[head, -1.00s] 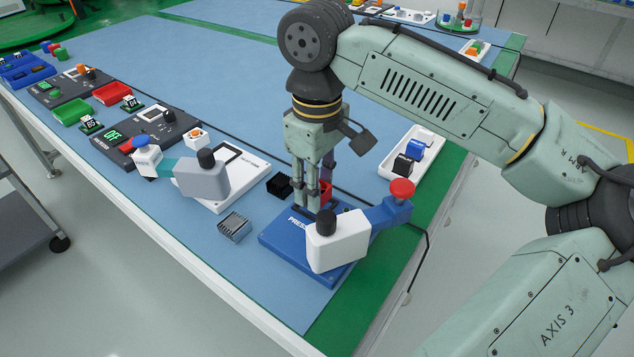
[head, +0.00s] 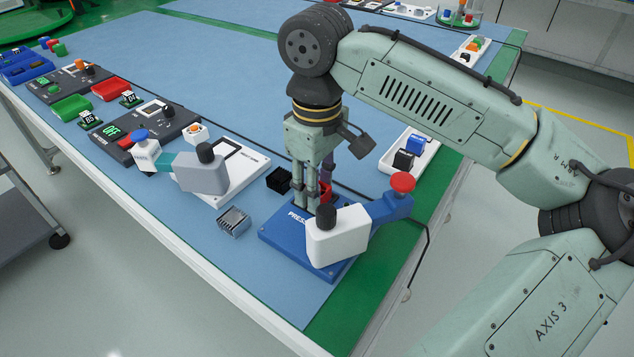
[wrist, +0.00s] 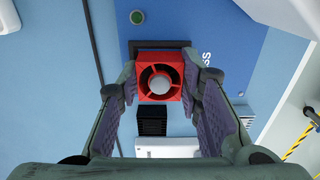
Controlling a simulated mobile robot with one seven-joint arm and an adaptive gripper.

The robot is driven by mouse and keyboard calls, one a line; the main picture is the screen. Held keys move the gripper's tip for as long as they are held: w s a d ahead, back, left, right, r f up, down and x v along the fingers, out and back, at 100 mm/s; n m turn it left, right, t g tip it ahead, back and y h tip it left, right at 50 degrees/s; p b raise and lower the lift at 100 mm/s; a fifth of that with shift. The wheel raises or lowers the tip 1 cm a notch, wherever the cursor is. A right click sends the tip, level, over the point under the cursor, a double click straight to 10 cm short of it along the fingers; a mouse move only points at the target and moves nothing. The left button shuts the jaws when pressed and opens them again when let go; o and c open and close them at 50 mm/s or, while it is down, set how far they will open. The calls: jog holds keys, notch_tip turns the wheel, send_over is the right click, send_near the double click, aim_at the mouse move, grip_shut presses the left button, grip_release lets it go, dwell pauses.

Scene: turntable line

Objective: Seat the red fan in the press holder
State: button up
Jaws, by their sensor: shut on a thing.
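The red fan (wrist: 174,92) has a grey hub and sits between the two fingers of my gripper (wrist: 160,98) in the wrist view. My gripper is shut on it, with a finger on each side. In the head view my gripper (head: 318,200) points down over the blue press (head: 290,240), and only a bit of the red fan (head: 326,188) shows behind the fingers. The dark press holder (wrist: 146,46) shows just beyond the fan in the wrist view, partly covered by it. I cannot tell whether the fan touches the holder.
The white press head (head: 337,243) with a black knob stands close to the fingers. A red button (head: 402,183) tops the press's blue arm. A black block (head: 279,180) and a grey heatsink (head: 234,222) lie nearby. A white tray (head: 427,158) is behind at right.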

jog(key=o, duration=1.2)
notch_tip(320, 180, up, 12)
jog(key=shift+s+f, duration=0.1)
